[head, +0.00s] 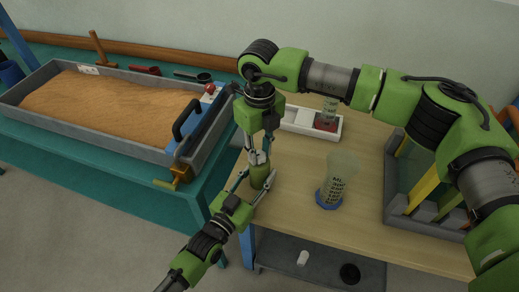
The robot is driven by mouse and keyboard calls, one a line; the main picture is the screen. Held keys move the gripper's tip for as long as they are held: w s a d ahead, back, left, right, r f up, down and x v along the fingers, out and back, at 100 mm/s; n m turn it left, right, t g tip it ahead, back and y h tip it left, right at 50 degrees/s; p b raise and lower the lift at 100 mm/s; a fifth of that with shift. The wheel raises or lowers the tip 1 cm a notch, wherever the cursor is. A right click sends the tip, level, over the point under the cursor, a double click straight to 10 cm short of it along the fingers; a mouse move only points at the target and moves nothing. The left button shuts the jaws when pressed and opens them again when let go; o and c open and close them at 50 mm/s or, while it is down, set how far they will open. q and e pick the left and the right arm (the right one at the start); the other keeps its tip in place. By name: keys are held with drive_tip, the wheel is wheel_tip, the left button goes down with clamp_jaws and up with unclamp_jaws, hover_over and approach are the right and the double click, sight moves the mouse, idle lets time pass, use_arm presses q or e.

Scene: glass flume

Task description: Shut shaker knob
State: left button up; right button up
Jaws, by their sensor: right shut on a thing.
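A small olive-green cylinder, seemingly the shaker (261,178), stands at the left edge of the wooden table. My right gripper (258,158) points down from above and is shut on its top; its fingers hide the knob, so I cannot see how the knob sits. My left gripper (258,184) reaches in from the lower left, with one finger to each side of the cylinder's lower part. I cannot tell whether those fingers press on it.
A measuring cylinder (336,182) with a blue base stands right of the shaker. A white tray (298,122) lies behind, a glass-sided tank (396,170) at right. A sand box (60,131) with a black handle (186,118) fills the left bench. Table front is clear.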

sight(260, 154)
drive_tip(key=n, duration=0.5)
drive_tip(key=shift+n, duration=0.3)
drive_tip(key=shift+d+n, duration=0.1)
drive_tip(key=shift+n, duration=2)
drive_tip(key=o, duration=1.1)
wheel_tip(260, 154, up, 12)
drive_tip(key=shift+r, duration=0.1)
